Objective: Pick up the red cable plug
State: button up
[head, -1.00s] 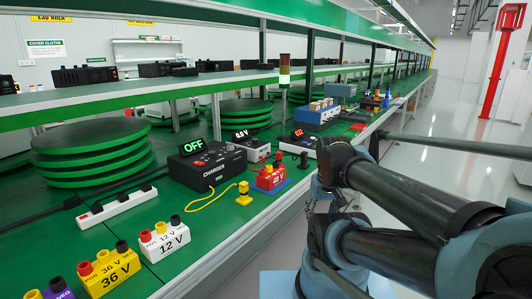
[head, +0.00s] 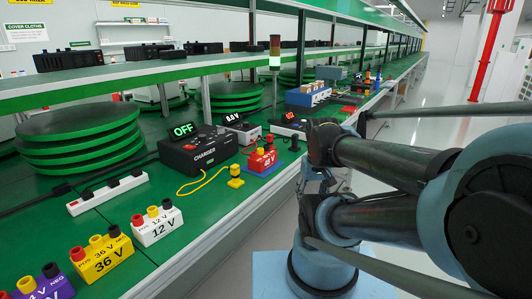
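I cannot make out a red cable plug. A yellow plug (head: 235,176) stands on the green bench, its yellow cable running to the black charger (head: 197,151), whose display reads OFF. A black plug (head: 294,143) stands farther along the bench. My folded arm covers the right side of the picture, apart from the yellow plug and blocks. I cannot make out my gripper's fingers.
White 12 V (head: 158,231), yellow 36 V (head: 102,264) and purple (head: 50,287) terminal blocks line the near bench edge. A white power strip (head: 107,196) lies behind them. Green discs (head: 80,140) are stacked at left. A shelf (head: 150,72) overhangs the bench. The floor at right is open.

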aim_at(269, 138)
jog(key=z, duration=0.75)
jog(key=k, duration=1.35)
jog(key=u, duration=0.65)
jog(key=i, duration=1)
jog(key=u, duration=0.05)
